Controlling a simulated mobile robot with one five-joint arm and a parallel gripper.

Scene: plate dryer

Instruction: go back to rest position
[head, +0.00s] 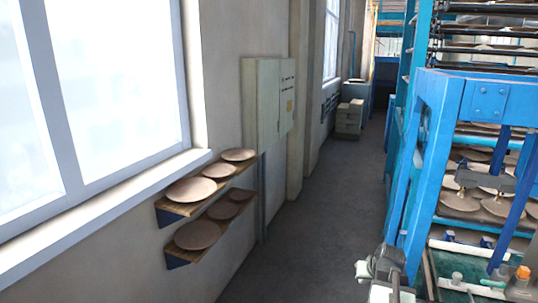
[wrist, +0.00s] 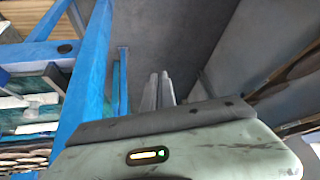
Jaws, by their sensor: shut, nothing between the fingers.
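My gripper (wrist: 160,88) shows in the wrist view, its two grey fingers side by side at the middle, past the pale green housing. The fingers are shut and nothing is held between them. The floor lies beyond them. In the head view, grey and pale parts of my arm show at the bottom, right of centre, close to the blue frame. The fingertips are not clear there.
A blue dryer rack (head: 465,95) with plates stands on the right. Wall shelves (head: 170,208) under the window hold several brown plates (head: 197,235). A grey-green cabinet (head: 268,100) hangs on the wall. The grey aisle floor (head: 325,200) between is clear.

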